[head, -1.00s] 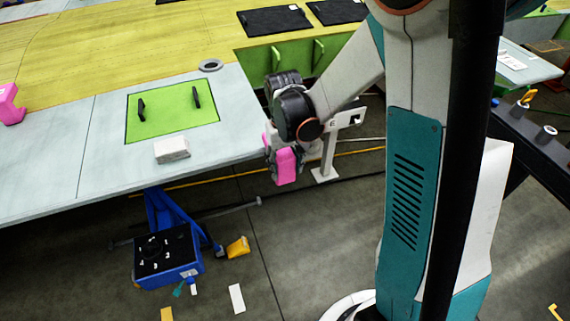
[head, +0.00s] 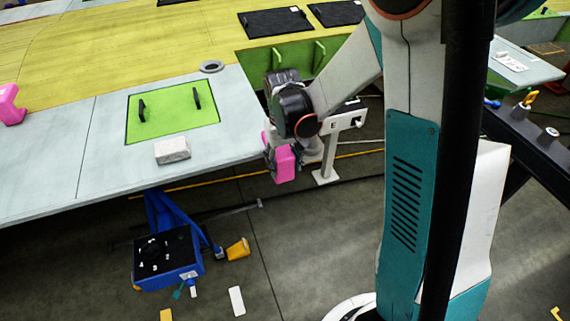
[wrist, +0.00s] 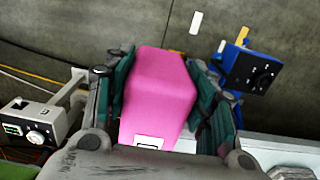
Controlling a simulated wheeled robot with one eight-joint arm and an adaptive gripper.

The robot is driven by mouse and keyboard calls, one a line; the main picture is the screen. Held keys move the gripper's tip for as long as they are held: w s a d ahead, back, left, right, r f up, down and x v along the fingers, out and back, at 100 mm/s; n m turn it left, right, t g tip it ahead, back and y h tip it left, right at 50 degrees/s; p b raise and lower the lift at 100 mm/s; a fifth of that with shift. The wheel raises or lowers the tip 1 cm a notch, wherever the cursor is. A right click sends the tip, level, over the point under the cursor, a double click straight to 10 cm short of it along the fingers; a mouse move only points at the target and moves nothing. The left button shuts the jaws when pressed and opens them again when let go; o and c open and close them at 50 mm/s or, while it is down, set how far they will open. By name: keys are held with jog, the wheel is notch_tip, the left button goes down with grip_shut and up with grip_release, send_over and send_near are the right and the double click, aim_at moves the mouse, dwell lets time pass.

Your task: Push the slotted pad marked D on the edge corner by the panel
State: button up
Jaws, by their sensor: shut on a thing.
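A pink pad (head: 285,164) is held in my gripper (head: 272,152) beside the right front corner of the pale wing panel (head: 225,150). In the wrist view, the pad (wrist: 158,90) sits between the two fingers (wrist: 160,100), which are shut on its sides. A pale label shows on its near end, but its letter is not readable. The pad's slot is hidden. I cannot tell whether the pad touches the corner. The panel edge (wrist: 262,148) also shows at lower right in the wrist view.
Another pink pad (head: 10,104) sits at the panel's far left. A green hatch (head: 172,112) with two black handles and a white block (head: 172,150) are on the panel. A white post with a box (head: 342,123) stands close right of my gripper. A blue stand (head: 168,258) is below.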

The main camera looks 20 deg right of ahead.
jog(key=shift+w, duration=0.95)
jog(key=shift+w+f+b, duration=0.1)
jog(key=shift+w+b, duration=0.2)
jog(key=shift+w, duration=0.7)
jog(key=shift+w, duration=0.35)
jog(key=shift+w, duration=0.2)
jog(key=o, duration=1.1)
jog(key=shift+o, duration=0.2)
jog(key=r, duration=1.2)
jog(key=shift+w, duration=0.25)
